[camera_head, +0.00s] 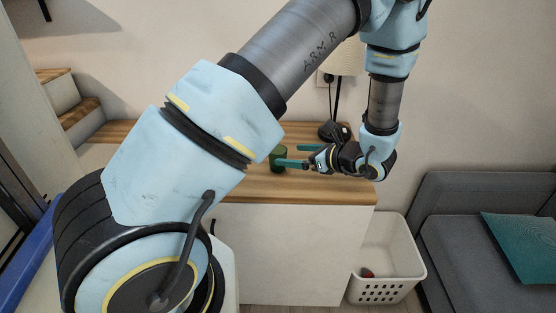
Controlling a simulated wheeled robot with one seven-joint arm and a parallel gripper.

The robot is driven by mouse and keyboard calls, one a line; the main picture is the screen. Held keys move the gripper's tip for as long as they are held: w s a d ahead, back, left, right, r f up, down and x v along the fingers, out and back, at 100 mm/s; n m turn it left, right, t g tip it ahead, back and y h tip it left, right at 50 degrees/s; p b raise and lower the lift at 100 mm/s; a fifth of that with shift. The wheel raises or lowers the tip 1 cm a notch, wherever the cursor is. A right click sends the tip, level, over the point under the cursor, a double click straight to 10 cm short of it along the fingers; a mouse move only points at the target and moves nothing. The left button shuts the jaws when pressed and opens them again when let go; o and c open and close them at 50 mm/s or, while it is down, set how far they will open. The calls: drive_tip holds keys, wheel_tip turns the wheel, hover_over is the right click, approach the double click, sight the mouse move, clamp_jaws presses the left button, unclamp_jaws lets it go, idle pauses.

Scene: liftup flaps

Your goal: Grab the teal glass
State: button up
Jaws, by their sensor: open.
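The teal glass (277,154) looks like a small dark green-teal cup standing upright on the wooden top of a white cabinet. My gripper (287,155) comes in from the right, roughly level, with its two teal fingers spread apart and pointing left. The nearer fingertip overlaps the front of the glass in the picture, and the farther fingertip is behind and to the right of it. I cannot tell whether a finger touches the glass. My arm crosses close to the left of the glass.
The cabinet's wooden top (310,188) has bare room in front of my gripper. A lamp (337,125) with a dark base stands behind my gripper. A white basket (387,268) is on the floor to the right, beside a grey sofa (455,225) with a teal cushion (522,245).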

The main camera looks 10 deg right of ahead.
sight(285, 154)
drive_tip(key=p+x, duration=0.2)
drive_tip(key=x, duration=0.3)
drive_tip(key=shift+w+a+f, duration=0.15)
drive_tip(key=shift+w+a, duration=0.05)
drive_tip(key=shift+a, duration=0.15)
drive_tip(key=shift+w+a+f+p, duration=0.2)
drive_tip(key=shift+w+f+p, duration=0.1)
drive_tip(key=c, duration=1.5)
drive_tip(key=shift+r, duration=0.2)
